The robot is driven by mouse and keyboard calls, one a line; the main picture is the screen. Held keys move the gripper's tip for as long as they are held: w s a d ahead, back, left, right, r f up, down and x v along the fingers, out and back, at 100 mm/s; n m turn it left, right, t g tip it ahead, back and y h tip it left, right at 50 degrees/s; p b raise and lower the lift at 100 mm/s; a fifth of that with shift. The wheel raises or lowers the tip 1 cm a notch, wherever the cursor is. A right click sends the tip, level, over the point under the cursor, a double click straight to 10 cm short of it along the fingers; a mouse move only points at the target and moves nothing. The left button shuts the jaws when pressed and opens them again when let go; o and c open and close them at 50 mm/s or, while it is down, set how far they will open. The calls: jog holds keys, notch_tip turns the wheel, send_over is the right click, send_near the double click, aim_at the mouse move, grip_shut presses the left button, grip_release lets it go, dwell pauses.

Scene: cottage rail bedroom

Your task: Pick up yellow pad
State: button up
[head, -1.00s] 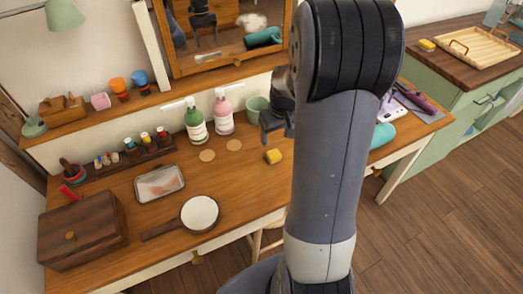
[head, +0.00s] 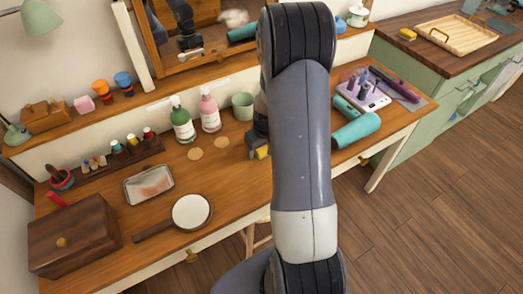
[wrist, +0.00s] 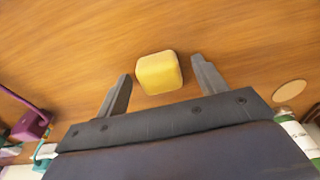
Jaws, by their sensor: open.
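The yellow pad (wrist: 159,73) is a small rounded block lying on the wooden table. In the wrist view it sits between and slightly beyond the tips of my open gripper (wrist: 161,69), with a gap on each side. The gap looks smaller on the left. In the head view a sliver of the yellow pad (head: 263,152) shows beside my arm, which hides the rest. My gripper (head: 257,146) is mostly hidden there too. I cannot tell its exact height above the table.
A green bottle (head: 182,121), a pink bottle (head: 209,110) and a green cup (head: 243,104) stand behind the pad. Two round coasters lie to its left. A teal hair dryer (head: 355,130) lies to the right. Another yellow block (head: 407,34) is on the green cabinet.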

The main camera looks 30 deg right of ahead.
aim_at(262, 149)
jog(key=c, duration=1)
jog(key=shift+c, duration=0.2)
notch_tip(262, 149, up, 10)
dwell(0.4)
